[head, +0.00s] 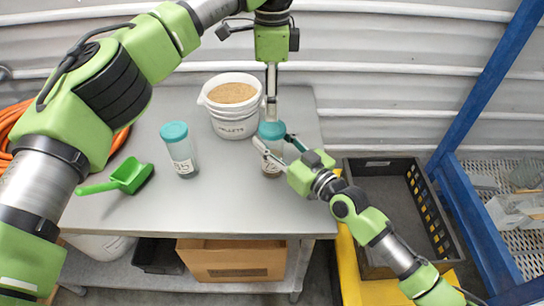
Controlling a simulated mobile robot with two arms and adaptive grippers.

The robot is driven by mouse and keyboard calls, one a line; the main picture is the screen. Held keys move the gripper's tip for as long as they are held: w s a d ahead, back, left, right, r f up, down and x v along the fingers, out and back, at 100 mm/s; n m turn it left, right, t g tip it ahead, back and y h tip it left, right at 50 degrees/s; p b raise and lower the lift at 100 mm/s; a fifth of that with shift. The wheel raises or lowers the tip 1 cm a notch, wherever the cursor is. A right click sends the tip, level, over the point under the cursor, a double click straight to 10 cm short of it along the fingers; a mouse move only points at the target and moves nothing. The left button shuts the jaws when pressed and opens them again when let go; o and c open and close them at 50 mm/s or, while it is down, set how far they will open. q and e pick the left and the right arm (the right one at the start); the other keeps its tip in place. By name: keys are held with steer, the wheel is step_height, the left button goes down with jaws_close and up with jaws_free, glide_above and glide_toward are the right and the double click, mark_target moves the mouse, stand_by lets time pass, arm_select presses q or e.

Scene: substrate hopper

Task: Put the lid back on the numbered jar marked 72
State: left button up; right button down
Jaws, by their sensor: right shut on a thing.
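A clear jar (271,168) stands near the right side of the grey table; its label is mostly covered and I cannot read a number. A teal lid (271,130) is at its mouth; I cannot tell whether it is seated or held just above. My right gripper (272,141) is shut on this jar, one finger on each side. My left gripper (271,113) points straight down directly over the lid, its fingers seen edge-on, so its opening and grip are unclear. Another jar (181,158) with a teal lid (174,131) stands to the left, its label partly readable.
A white bucket (238,131) of tan pellets stands just behind and left of the gripped jar. A green scoop (127,177) lies at the table's left. A black crate (377,165) is right of the table. The table's front middle (220,208) is clear.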

mark_target(272, 126)
stand_by(0.4)
arm_select(q)
steer(key=shift+f, duration=4.05)
steer(key=c, duration=1.2)
steer(key=shift+o, duration=0.2)
